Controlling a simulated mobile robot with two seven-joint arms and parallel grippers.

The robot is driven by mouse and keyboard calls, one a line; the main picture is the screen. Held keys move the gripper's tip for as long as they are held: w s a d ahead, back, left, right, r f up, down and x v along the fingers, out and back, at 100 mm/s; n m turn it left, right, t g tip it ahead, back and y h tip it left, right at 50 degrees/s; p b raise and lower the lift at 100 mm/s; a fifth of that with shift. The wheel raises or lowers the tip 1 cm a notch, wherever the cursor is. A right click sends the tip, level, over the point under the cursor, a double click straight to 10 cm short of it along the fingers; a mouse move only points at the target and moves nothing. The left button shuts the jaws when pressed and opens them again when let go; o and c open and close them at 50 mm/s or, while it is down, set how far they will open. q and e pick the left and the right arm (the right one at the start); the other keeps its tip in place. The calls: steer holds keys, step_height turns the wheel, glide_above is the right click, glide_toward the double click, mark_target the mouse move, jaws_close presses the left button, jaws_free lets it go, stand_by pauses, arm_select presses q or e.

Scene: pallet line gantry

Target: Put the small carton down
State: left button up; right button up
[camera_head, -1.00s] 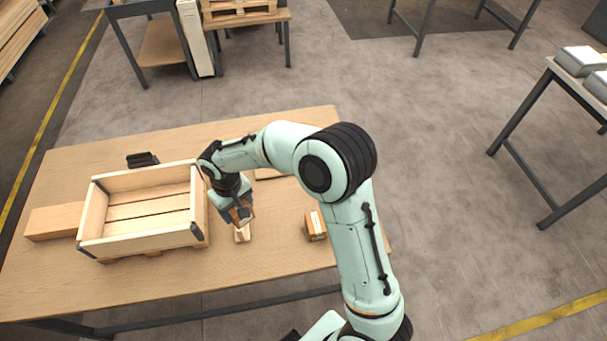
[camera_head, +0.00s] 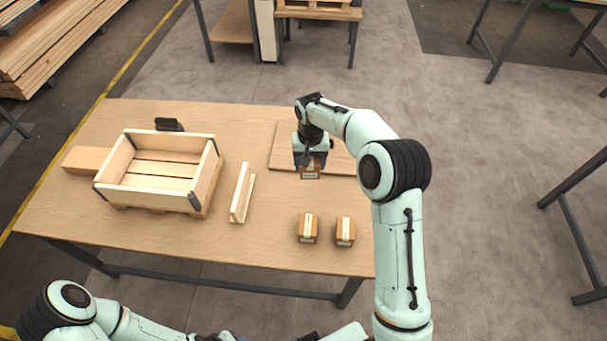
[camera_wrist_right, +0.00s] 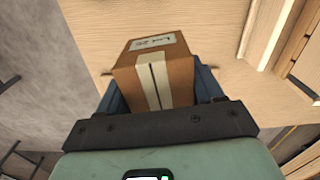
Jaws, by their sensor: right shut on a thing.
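My right gripper (camera_head: 310,160) is shut on a small brown carton (camera_head: 310,173) with a pale tape strip and a label. The carton shows between the fingers in the right wrist view (camera_wrist_right: 155,75). It is over the front part of a flat wooden board (camera_head: 341,163) on the table; I cannot tell whether it touches the board. Two similar small cartons stand near the table's front right, one on the left (camera_head: 307,228) and one on the right (camera_head: 345,231). My left arm shows at the bottom left, but its gripper is out of view.
An open wooden crate (camera_head: 204,178) stands on the left of the table (camera_head: 270,250). Beside it are an upright wooden strip (camera_head: 241,195), a wooden block (camera_head: 86,160) and a dark object (camera_head: 169,124). The table is clear between the strip and the two cartons.

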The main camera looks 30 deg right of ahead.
steer(key=d, duration=0.1)
steer(key=w+d+m, duration=0.1)
steer(key=shift+d+f, duration=0.15)
steer(key=shift+d, duration=0.2)
glide_above(314, 198)
step_height(314, 198, down, 15)
steer(key=shift+w+r, duration=0.15)
steer(key=shift+r, duration=0.05)
steer(key=shift+f, duration=2.5)
steer(key=shift+f, duration=0.15)
steer(key=o, duration=1.3)
steer(key=shift+c, duration=0.2)
